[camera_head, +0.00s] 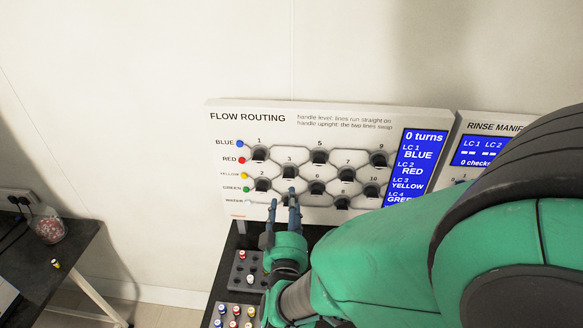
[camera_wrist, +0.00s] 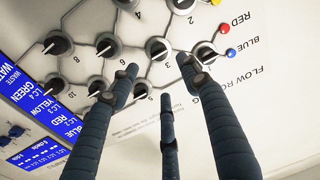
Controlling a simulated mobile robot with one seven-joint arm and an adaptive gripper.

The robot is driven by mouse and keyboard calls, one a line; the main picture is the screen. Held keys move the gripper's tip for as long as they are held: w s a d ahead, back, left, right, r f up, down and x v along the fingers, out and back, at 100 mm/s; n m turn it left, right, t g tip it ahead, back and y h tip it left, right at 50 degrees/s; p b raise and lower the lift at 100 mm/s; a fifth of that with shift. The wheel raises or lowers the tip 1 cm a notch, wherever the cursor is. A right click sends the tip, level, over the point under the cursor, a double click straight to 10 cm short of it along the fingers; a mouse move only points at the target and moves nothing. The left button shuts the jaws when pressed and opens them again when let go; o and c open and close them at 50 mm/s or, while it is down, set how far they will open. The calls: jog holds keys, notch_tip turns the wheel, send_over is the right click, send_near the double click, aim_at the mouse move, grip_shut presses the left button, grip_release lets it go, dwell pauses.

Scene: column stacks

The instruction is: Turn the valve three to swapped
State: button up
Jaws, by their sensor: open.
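The FLOW ROUTING panel (camera_head: 225,112) stands upright against the wall, with several black numbered valve knobs joined by grey lines. Valve three (camera_head: 289,172) is left of centre in the head view; it also shows in the wrist view (camera_wrist: 158,48), its dark knob unobstructed. Its exact handle angle is hard to read. The blue screen (camera_head: 422,160) shows 0 turns and lists BLUE, RED, YELLOW, GREEN in order. My gripper (camera_head: 285,203) is open and empty, its fingers pointing at the panel. In the wrist view the fingertips (camera_wrist: 163,80) spread around valve three's area, apparently short of the knob.
Valve one (camera_wrist: 204,52) lies close beside a fingertip in the wrist view. A RINSE MANIFOLD panel (camera_head: 490,127) stands to the right, partly behind my arm. Grey trays with small coloured caps (camera_head: 236,311) lie below the panel. A dark table (camera_head: 50,262) stands at left.

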aim_at(289, 178)
jog(key=w, duration=1)
jog(key=shift+w+a, duration=0.25)
jog(key=shift+a, duration=0.1)
jog(key=shift+c, duration=0.2)
jog(key=c, duration=1)
